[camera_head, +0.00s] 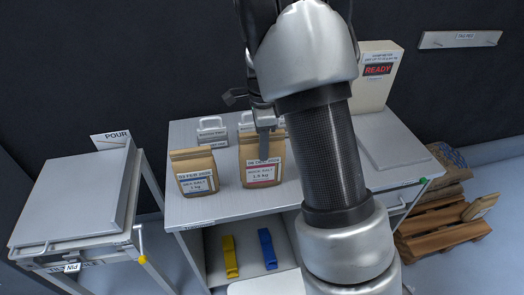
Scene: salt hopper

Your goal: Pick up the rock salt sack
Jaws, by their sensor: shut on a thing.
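The rock salt sack (262,175) is a brown paper bag with a white and pink label, upright at the front of the grey table (215,212). My gripper (264,148) comes down from above and is shut on the top of this sack. One finger shows in front of the bag's upper edge; the other is hidden. The sack's base is at or very close to the table top; I cannot tell if there is a gap.
A similar sack with a blue label (197,183) stands close on the left. White-handled items (211,132) are behind. A READY machine (376,75) stands back right. Yellow (230,257) and blue (267,248) objects sit on the lower shelf. A POUR station (75,195) is left, a pallet (440,232) right.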

